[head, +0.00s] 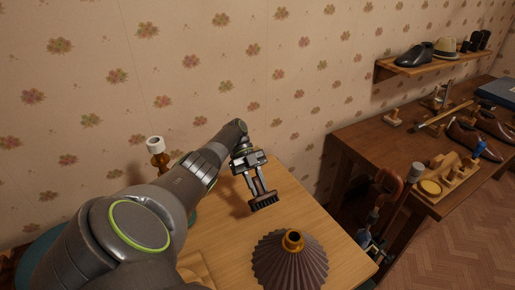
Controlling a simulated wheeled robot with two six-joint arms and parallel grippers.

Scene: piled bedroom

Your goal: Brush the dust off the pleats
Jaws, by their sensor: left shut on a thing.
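A dark brown pleated shade (290,264) with a brass collar on top stands on a light wooden table, cut by the lower edge of the head view. My left gripper (260,190) is above the table, behind and a little left of the shade. It is shut on a small dark brush (263,203), whose bristles point down. The brush is apart from the pleats in the picture. Dust on the pleats is too fine to make out. My right gripper is not in view.
The light table (315,220) has bare room right of the brush. A brass stand with a white top (155,146) is behind my left arm. A dark workbench (365,140) at right holds shoes and tools. Umbrella-like handles (388,183) stand between the tables.

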